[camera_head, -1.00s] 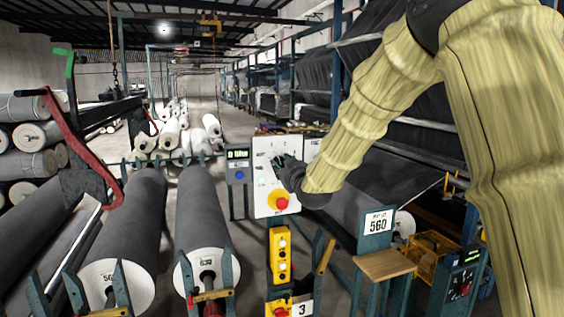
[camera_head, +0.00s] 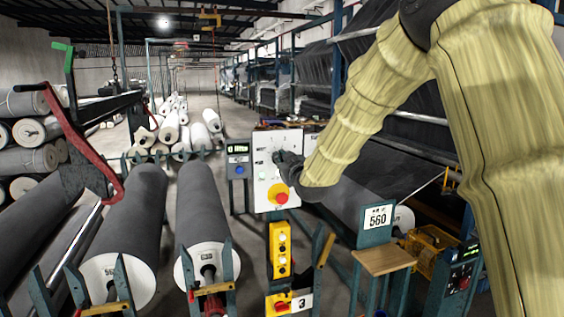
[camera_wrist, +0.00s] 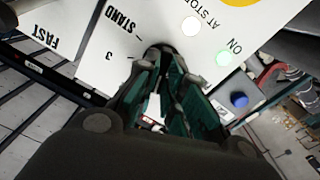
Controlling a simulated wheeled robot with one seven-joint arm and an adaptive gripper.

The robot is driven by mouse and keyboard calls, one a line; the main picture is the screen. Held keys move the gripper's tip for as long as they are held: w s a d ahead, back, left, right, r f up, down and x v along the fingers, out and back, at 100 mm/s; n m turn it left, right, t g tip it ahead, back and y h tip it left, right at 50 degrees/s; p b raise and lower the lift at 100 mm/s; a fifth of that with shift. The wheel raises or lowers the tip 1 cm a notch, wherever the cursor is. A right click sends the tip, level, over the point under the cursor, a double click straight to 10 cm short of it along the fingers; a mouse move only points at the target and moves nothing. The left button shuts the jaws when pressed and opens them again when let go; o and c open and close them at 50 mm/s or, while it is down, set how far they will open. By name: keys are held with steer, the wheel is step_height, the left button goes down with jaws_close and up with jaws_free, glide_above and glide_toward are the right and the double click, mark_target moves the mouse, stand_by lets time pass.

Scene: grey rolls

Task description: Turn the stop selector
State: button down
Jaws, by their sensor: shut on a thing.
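The white control panel (camera_head: 272,190) stands in the middle of the head view, with a red emergency button on a yellow disc (camera_head: 281,197) low on its face. My gripper (camera_head: 281,158) is at the upper middle of this panel. In the wrist view my gripper (camera_wrist: 166,75) is shut on the dark selector knob (camera_wrist: 160,50), which is mostly hidden between the fingers. Printed marks around it read "STAND", "3", "FAST", "AT STOP" and "ON".
A grey box with a green display and blue button (camera_head: 238,162) stands left of the panel. A yellow pushbutton box (camera_head: 280,250) is below it. Large grey rolls (camera_head: 203,205) lie to the left. A small wooden-topped stand (camera_head: 384,261) is at the lower right.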

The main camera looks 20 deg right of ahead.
steer(key=shift+f, duration=0.15)
steer(key=n+b, duration=0.3)
steer(key=b, duration=0.1)
steer(key=n+b, duration=0.4)
steer(key=b, duration=0.1)
steer(key=shift+a+n, duration=0.2)
steer(key=shift+n, duration=0.1)
steer(key=shift+b, duration=0.3)
steer(key=c, duration=1.5)
jaws_free()
